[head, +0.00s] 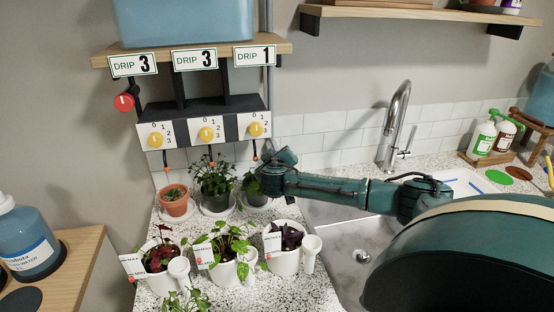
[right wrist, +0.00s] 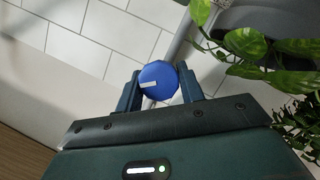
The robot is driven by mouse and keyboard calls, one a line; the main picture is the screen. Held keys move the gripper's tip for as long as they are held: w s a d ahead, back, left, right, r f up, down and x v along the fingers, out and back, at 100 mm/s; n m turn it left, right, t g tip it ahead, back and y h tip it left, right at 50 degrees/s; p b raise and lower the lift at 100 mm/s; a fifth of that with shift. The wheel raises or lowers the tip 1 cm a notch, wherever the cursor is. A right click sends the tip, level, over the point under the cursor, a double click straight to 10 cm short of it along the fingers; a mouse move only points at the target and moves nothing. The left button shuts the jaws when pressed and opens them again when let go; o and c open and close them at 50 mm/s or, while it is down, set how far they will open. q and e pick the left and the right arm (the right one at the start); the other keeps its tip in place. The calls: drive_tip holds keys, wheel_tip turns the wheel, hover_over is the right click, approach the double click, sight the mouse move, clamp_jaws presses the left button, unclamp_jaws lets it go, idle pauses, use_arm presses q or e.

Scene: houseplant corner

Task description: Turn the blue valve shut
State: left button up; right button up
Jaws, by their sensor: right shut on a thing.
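The blue valve (right wrist: 160,75) is a round blue knob in the right wrist view, with a short white bar that lies nearly level on its left half. My right gripper (right wrist: 160,83) has one finger on each side of the knob and is shut on it. In the head view my right arm reaches in from the right, and its gripper (head: 272,166) is below the right-hand dial box, near the wall tiles. The blue valve is hidden there behind my gripper. My left gripper is in neither view.
A red knob (head: 124,102) is at the upper left. Dial boxes with yellow dials (head: 206,134) hang under a shelf (head: 186,56). Potted plants (head: 216,181) stand close below and left of my gripper. A sink (head: 350,245) with a tall faucet (head: 397,120) is to the right.

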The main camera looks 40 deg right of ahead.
drive_tip(key=n+h, duration=0.1)
drive_tip(key=n, duration=0.1)
drive_tip(key=n+h+b, duration=0.1)
drive_tip(key=n, duration=0.1)
drive_tip(key=shift+f+n+h, duration=0.2)
drive_tip(key=shift+n+h, duration=0.2)
use_arm(q)
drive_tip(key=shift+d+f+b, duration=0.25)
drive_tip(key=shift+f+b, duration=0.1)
drive_tip(key=shift+b, duration=0.1)
use_arm(e)
drive_tip(key=shift+a+n+h, duration=0.1)
drive_tip(key=shift+n+h, duration=0.3)
drive_tip(key=shift+n, duration=0.7)
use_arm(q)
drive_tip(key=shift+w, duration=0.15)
use_arm(e)
drive_tip(key=o, duration=1)
drive_tip(key=shift+r, duration=0.1)
